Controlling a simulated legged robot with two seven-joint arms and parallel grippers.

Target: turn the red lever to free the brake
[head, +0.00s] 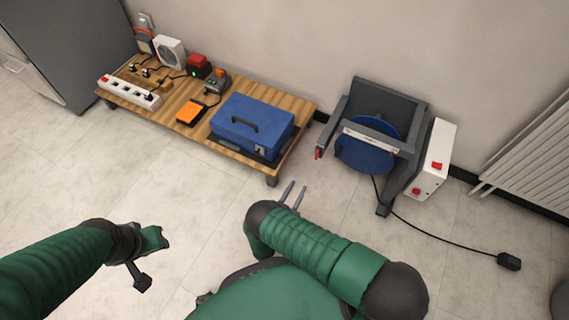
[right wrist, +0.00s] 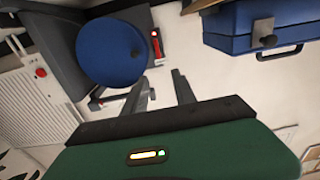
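The red lever (head: 318,153) is at the left side of a grey-framed machine (head: 390,98) with a blue disc (head: 362,152). In the right wrist view a small red part that looks like the lever (right wrist: 156,46) shows beside the blue disc (right wrist: 108,50). My right gripper (head: 293,194) is open and empty, below and left of the lever in the head view. Its two fingers also show apart in the right wrist view (right wrist: 163,90), clear of the lever.
A low wooden bench (head: 180,92) holds a blue toolbox (head: 252,125), a power strip (head: 128,92) and small devices. A white box with red buttons (head: 434,155) is on the machine's right. A black cable leads to a pedal (head: 509,261).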

